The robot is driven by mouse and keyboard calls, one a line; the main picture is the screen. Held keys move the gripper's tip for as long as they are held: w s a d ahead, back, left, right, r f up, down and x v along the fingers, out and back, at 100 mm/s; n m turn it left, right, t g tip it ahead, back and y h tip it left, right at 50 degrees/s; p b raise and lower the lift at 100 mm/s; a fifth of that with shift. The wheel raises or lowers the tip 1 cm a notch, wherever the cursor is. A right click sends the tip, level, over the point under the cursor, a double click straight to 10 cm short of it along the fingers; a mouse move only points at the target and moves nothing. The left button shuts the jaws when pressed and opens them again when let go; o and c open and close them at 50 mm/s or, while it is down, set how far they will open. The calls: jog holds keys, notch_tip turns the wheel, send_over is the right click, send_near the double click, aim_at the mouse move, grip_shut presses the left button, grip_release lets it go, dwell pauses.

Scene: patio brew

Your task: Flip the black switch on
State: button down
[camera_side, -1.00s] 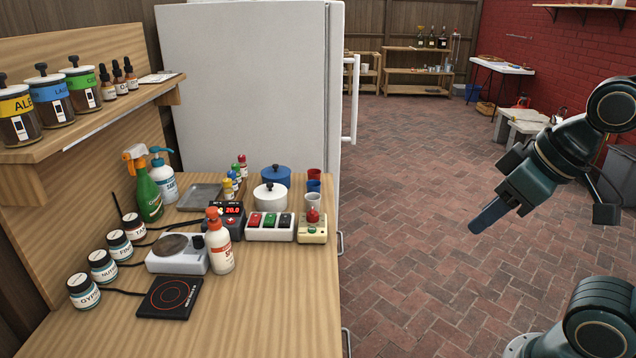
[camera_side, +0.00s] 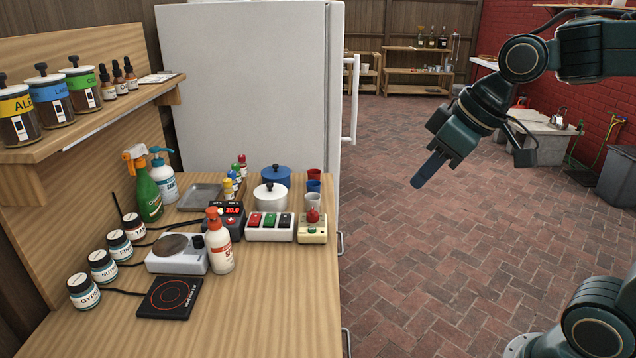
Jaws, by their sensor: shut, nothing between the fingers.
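The black switch (camera_side: 286,220) is the rightmost of three rockers on a white switch box (camera_side: 270,235), beside a green switch (camera_side: 270,220) and a red switch (camera_side: 254,220). The box sits near the right edge of the wooden table. I cannot tell from this view which way the black rocker is tilted. My gripper (camera_side: 419,183) is shut and empty. It hangs in the air over the brick floor, to the right of the table and apart from the switch box, with its fingers pointing down and left.
A cream box with a red knob (camera_side: 312,228) stands just right of the switch box. A white fridge (camera_side: 245,90) stands behind the table. The table's front right is clear.

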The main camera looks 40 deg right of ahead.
jog(key=w+d+f+n+y, duration=0.1)
jog(key=w+f+n+y, duration=0.15)
jog(key=w, duration=1.45)
jog(key=w+d+f+n+y, duration=0.3)
jog(key=w+d+f, duration=0.2)
jog(key=w+f, duration=0.4)
jog(key=shift+w+f, duration=0.35)
jog(key=shift+w, duration=1.2)
jog(key=shift+n, duration=0.25)
send_over(280, 222)
jog(key=s+d, duration=0.2)
jog(key=d, duration=0.1)
jog(key=f, duration=0.7)
jog(key=shift+w+a, duration=0.2)
jog(key=shift+a, duration=0.05)
notch_tip(280, 222, down, 2)
jog(key=shift+a+f, duration=0.1)
jog(key=shift+s+f, duration=0.15)
jog(key=shift+f, duration=0.75)
